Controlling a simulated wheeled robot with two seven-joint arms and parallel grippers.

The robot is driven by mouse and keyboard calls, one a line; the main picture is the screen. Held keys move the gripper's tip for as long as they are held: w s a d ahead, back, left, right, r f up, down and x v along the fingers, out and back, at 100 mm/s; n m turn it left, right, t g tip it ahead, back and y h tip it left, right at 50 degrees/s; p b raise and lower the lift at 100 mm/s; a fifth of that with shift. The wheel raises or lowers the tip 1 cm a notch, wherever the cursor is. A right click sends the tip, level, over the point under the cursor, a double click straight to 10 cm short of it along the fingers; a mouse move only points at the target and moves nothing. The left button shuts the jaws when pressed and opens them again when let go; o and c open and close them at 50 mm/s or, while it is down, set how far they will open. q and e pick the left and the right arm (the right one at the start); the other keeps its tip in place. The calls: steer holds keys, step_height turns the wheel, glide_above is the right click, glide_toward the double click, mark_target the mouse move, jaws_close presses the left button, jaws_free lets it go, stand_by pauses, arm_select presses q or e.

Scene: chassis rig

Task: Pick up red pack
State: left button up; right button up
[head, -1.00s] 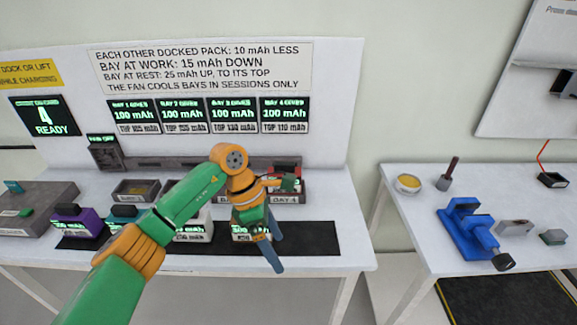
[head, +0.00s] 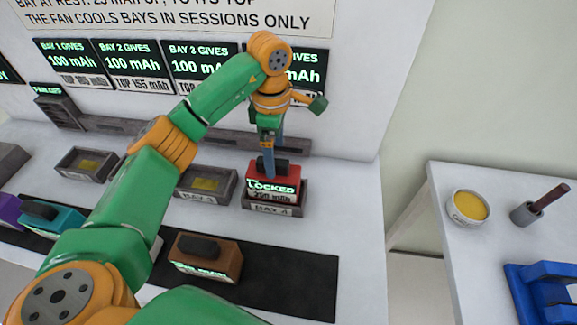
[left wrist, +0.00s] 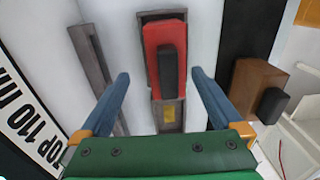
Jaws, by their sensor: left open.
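The red pack (head: 275,183) with a black handle on top sits in the Bay 4 dock (head: 273,210). Its lit front reads "LOCKED" above a mAh figure that is hard to read. In the left wrist view the red pack (left wrist: 164,50) and its dark handle lie beyond and between the fingertips. My left gripper (head: 267,168) points down over the pack, its fingers close to the handle. In the left wrist view my left gripper (left wrist: 160,75) is open with nothing held; I cannot tell whether it touches the handle. My right gripper is not in view.
A brown pack (head: 205,257) stands on the black mat (head: 300,280), with a teal pack (head: 52,218) to the left. The Bay 3 dock (head: 207,184) beside Bay 4 looks empty. The bay screens' panel rises behind. A side table (head: 450,250) stands right, across a gap.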

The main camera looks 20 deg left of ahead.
arm_select(q)
steer(key=shift+f, duration=0.35)
steer(key=s+f+p, duration=0.2)
steer(key=f+p, duration=0.1)
steer(key=shift+f, duration=0.15)
steer(key=shift+w+f, duration=0.25)
steer(key=shift+f, duration=1)
steer(key=shift+w+f, duration=0.15)
steer(key=c, duration=1)
jaws_close()
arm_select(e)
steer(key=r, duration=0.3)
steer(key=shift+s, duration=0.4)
